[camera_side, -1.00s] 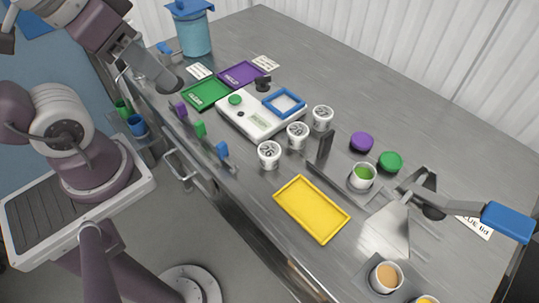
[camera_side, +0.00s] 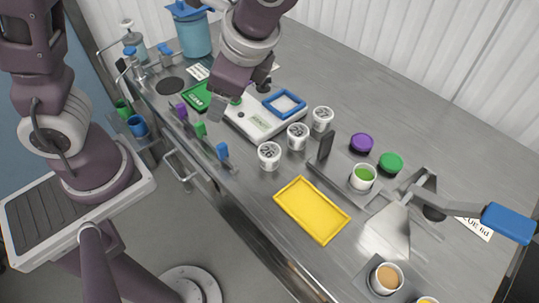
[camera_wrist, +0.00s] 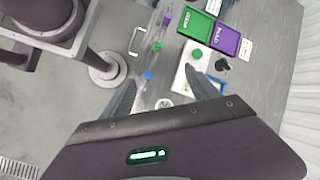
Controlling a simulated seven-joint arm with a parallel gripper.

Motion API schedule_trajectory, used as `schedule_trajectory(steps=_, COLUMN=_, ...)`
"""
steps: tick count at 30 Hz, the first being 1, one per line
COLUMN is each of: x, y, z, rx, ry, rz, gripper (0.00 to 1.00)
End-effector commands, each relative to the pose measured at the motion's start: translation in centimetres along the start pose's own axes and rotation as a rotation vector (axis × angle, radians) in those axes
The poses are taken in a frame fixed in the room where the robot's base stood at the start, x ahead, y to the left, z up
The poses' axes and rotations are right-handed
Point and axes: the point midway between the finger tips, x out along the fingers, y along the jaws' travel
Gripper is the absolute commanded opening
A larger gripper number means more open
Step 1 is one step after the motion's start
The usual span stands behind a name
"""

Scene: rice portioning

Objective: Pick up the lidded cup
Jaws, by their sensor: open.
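My gripper (camera_side: 217,106) hangs above the near end of the white scale, its fingers pointing down. Three white cups with dark markings (camera_side: 269,155) (camera_side: 297,136) (camera_side: 322,119) stand in a row right of the scale. A white cup, green inside or on top, (camera_side: 363,178) stands near an upright dark plate. A cup with a tan top (camera_side: 387,278) stands at the front right. I cannot tell which cup has a lid. In the wrist view, part of a white cup (camera_wrist: 164,103) shows between the fingers.
The scale (camera_side: 252,123) carries a blue square frame (camera_side: 284,102). A yellow tray (camera_side: 312,210) lies near the table edge. Purple (camera_side: 361,142) and green (camera_side: 390,162) discs and a blue-handled scraper (camera_side: 508,222) lie right. Coloured clips (camera_side: 222,151) line the edge. The back right is clear.

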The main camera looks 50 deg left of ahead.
Motion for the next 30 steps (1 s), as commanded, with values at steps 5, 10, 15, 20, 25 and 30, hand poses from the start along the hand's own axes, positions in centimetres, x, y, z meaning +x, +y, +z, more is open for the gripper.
schedule_trajectory(steps=5, x=4.5, y=2.4, z=-8.9, rx=0.472, ry=-0.292, rz=-0.220, gripper=0.70)
schedule_trajectory(steps=10, x=8.5, y=5.8, z=-14.3, rx=0.753, ry=-0.481, rz=-0.411, gripper=0.70)
schedule_trajectory(steps=15, x=10.3, y=6.8, z=-15.7, rx=0.839, ry=-0.547, rz=-0.484, gripper=0.70)
schedule_trajectory(steps=20, x=11.9, y=5.4, z=-15.3, rx=0.841, ry=-0.550, rz=-0.484, gripper=0.70)
schedule_trajectory(steps=25, x=14.2, y=3.1, z=-14.9, rx=0.841, ry=-0.548, rz=-0.482, gripper=0.70)
schedule_trajectory(steps=30, x=15.3, y=2.3, z=-14.5, rx=0.840, ry=-0.545, rz=-0.483, gripper=0.70)
